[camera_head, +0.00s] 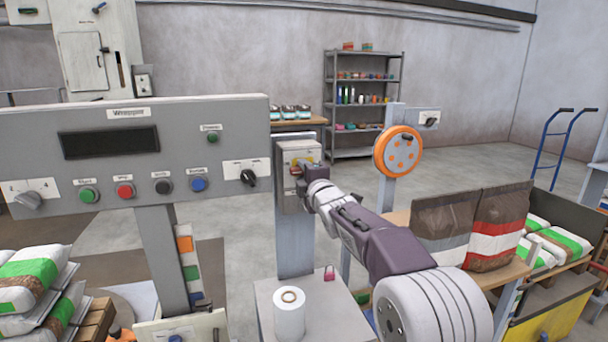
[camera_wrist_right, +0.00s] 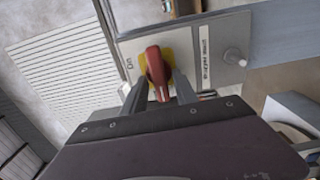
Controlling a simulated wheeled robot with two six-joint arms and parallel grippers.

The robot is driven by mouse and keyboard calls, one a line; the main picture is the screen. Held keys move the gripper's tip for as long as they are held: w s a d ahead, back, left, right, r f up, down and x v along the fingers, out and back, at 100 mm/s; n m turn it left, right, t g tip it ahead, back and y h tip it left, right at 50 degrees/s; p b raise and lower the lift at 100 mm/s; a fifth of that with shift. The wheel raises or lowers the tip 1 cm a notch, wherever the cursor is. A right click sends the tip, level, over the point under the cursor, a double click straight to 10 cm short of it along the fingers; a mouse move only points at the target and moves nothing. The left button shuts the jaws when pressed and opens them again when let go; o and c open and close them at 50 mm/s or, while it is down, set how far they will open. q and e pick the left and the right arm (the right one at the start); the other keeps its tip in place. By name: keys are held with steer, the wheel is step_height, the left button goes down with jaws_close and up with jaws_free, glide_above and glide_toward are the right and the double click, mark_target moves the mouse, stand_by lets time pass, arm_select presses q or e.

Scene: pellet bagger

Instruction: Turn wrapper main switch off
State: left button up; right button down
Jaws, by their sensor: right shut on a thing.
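The wrapper main switch is a red rotary handle (camera_wrist_right: 156,70) on a yellow disc, set in a light plate (camera_wrist_right: 200,50) on a grey box. An "On" label shows beside the handle in the right wrist view. My right gripper (camera_wrist_right: 158,88) has its two fingers on either side of the red handle and is shut on it. In the head view the switch box (camera_head: 300,160) stands on a post, and my right gripper (camera_head: 303,175) reaches it from the right, covering part of the handle. My left gripper is not in view.
The wrapper control panel (camera_head: 110,150), with buttons and knobs, stands just left of the switch post. A white roll (camera_head: 289,315) and a small red padlock (camera_head: 329,272) sit on the ledge below. An orange wheel (camera_head: 398,151) stands to the right, behind my arm.

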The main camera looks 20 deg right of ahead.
steer(key=c, duration=1.3)
jaws_free()
steer(key=s+b, duration=0.1)
steer(key=s, duration=0.8)
steer(key=shift+d, duration=0.15)
